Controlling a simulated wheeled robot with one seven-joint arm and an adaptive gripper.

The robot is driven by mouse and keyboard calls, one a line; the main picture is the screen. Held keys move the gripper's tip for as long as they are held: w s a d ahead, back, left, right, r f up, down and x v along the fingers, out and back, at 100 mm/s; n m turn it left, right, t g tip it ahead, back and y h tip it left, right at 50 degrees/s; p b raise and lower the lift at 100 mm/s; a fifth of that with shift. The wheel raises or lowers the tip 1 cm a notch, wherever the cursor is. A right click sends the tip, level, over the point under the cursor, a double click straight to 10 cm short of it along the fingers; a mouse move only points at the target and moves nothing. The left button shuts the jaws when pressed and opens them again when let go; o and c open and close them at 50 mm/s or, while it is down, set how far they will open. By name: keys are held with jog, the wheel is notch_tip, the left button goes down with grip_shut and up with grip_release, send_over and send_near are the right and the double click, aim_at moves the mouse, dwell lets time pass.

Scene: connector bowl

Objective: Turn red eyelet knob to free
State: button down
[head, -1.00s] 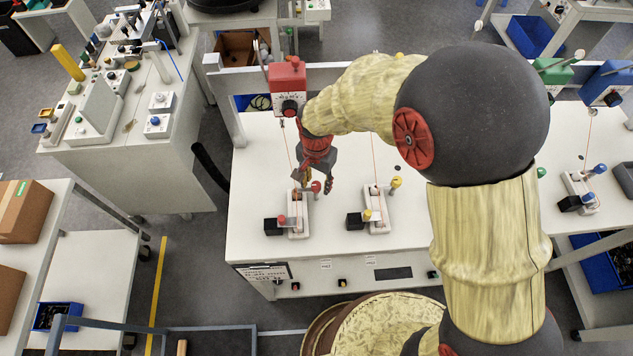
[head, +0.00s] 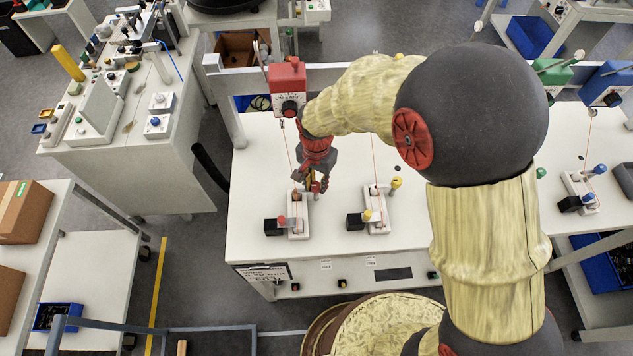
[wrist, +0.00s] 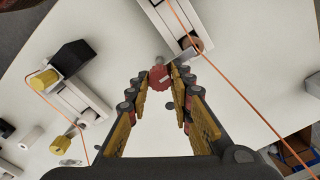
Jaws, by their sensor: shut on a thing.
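The red eyelet knob (wrist: 160,77) is a round, notched disc with a pale line across its face. In the wrist view it sits between the tips of my gripper (wrist: 162,88), beside a white fixture (wrist: 178,22). In the head view my gripper (head: 317,187) is shut at the right side of the red station's white fixture (head: 299,222), hiding most of the knob. A thin orange cord runs up from the fixture to a red box (head: 287,80) with a dial.
A second red knob (head: 282,219) and a black block (head: 271,228) are at the fixture's left. The yellow station's white fixture (head: 377,222) stands to the right, with a yellow knob (head: 396,183).

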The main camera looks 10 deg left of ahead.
dwell(0.3)
jog(key=n+p, duration=0.1)
jog(key=n, duration=0.3)
jog(key=shift+r+n, duration=0.1)
jog(key=shift+n, duration=0.3)
jog(key=n, duration=0.4)
jog(key=shift+a+n+p, duration=0.1)
jog(key=shift+n+p, duration=0.2)
jog(key=shift+p, duration=0.05)
jog(key=n, duration=0.4)
jog(key=shift+n+p, duration=0.45)
jog(key=shift+n, duration=1.75)
jog(key=c, duration=1.6)
grip_release()
